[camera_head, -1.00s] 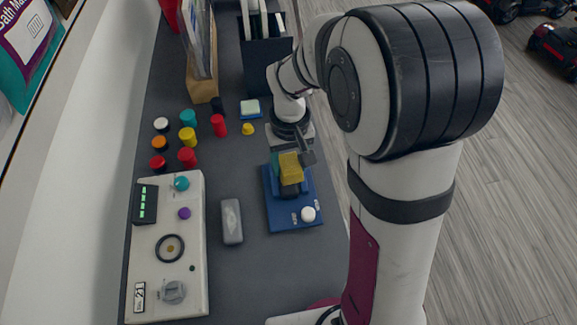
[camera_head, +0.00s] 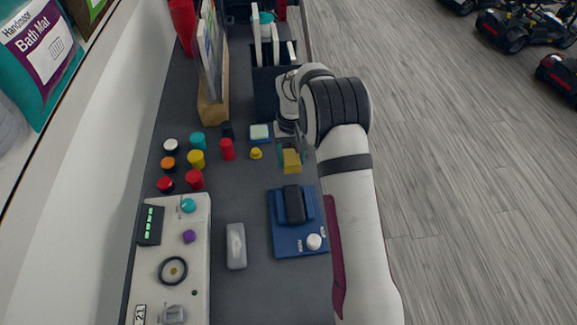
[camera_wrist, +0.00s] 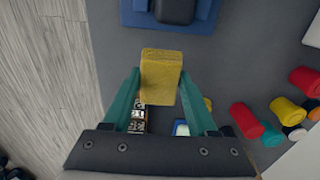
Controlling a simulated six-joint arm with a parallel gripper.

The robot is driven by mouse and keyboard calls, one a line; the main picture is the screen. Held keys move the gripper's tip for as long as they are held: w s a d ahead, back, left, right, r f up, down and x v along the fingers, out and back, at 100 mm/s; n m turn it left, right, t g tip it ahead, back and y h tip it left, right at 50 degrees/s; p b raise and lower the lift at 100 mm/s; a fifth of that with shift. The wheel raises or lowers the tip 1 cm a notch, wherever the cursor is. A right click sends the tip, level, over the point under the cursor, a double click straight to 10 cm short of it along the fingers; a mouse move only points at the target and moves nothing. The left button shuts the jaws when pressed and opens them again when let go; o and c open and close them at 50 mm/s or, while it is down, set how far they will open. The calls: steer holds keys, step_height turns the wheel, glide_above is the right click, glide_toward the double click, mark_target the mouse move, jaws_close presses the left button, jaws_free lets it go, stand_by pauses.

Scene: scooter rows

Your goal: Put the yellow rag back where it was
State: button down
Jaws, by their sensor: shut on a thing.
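The yellow rag (camera_wrist: 160,77) is a small yellow block-like piece between the two green fingers of my gripper (camera_wrist: 160,100) in the wrist view. In the head view the rag (camera_head: 291,161) hangs below my gripper (camera_head: 289,148), near the table's right edge. My gripper is shut on it. The rag appears held above the dark table, beyond the blue base with the black block (camera_head: 294,205). In the wrist view that blue base (camera_wrist: 205,20) shows at the top, apart from the rag.
Several coloured cylinders (camera_head: 196,159) stand left of the gripper. A small yellow knob (camera_head: 256,153) and a blue tray with a pale top (camera_head: 260,132) are close by. A black file holder (camera_head: 264,95) stands behind. A grey control panel (camera_head: 173,245) and grey case (camera_head: 236,246) lie nearer.

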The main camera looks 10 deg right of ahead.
mark_target(288, 167)
steer(key=shift+w+a+f, duration=0.15)
steer(key=shift+a+f, duration=0.2)
steer(key=shift+f, duration=1.9)
steer(key=shift+f, duration=0.1)
steer(key=shift+c, duration=1)
jaws_free()
